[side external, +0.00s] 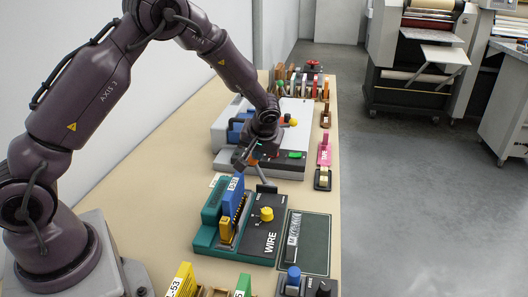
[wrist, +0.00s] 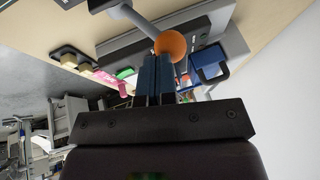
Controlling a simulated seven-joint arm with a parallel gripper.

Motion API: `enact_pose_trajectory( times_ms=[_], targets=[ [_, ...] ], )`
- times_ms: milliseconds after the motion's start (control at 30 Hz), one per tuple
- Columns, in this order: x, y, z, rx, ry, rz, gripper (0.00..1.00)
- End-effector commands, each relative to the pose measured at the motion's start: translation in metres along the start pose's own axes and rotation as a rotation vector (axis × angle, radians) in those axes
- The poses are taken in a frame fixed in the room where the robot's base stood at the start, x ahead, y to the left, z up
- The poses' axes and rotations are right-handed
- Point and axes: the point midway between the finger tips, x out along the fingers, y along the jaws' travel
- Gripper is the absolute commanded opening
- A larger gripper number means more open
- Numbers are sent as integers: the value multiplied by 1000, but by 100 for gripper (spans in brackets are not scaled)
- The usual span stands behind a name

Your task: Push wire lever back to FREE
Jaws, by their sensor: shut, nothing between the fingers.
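The wire lever is a grey rod (side external: 262,174) with an orange ball knob (side external: 254,160), rising at the back of the teal and black WIRE machine (side external: 268,229). It leans toward the back left in the side view. In the wrist view the orange knob (wrist: 172,45) sits right at my fingertips, with the grey rod (wrist: 133,18) running to the upper left. My gripper (side external: 241,160) is shut and empty, with its blue-grey fingers (wrist: 157,68) beside the knob. I cannot tell whether they touch it.
A grey and white machine (side external: 290,160) with blue parts stands just behind the lever. A yellow knob (side external: 266,214) and a blue block (side external: 233,193) stand on the WIRE machine. Small tools line the bench's right edge.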

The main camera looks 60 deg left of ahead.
Motion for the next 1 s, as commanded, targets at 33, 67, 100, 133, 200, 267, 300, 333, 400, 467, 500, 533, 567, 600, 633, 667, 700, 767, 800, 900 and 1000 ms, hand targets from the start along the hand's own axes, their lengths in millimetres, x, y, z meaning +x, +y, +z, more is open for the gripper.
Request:
enact_pose_trajectory(
  times_ms=[33, 67, 100, 133, 200, 267, 300, 333, 400, 467, 500, 533, 567, 600, 633, 667, 700, 767, 800, 900, 1000],
  targets=[
    [0, 0, 0, 0, -1, -2, 0],
    [0, 0, 0, 0, -1, -2, 0],
    [0, 0, 0, 0, -1, -2, 0],
    [0, 0, 0, 0, -1, -2, 0],
    [0, 0, 0, 0, -1, -2, 0],
    [-2, 2, 0, 1, 0, -1, 0],
    [-4, 4, -1, 1, 1, 0, 0],
    [-6, 6, -1, 2, 1, 0, 0],
    [-14, 13, -3, 1, 2, 2, 0],
    [-23, 20, -5, 2, 3, 2, 0],
    [-30, 26, -6, 1, 4, 4, 0],
    [-36, 29, -7, 1, 4, 4, 0],
    [-45, 26, -7, 0, 4, 3, 0],
    [-55, 25, -7, 0, 4, 4, 0],
    [-62, 24, -6, -1, 3, 4, 0],
    [-69, 23, -6, 0, 3, 4, 0],
    [-78, 22, -6, 0, 4, 4, 0],
    [-91, 21, -6, -1, 3, 4, 0],
    [-98, 20, -6, -1, 3, 3, 0],
    [-114, 18, -6, 0, 2, 2, 0],
    [-124, 17, -6, 0, 1, 0, 0]
  ],
)
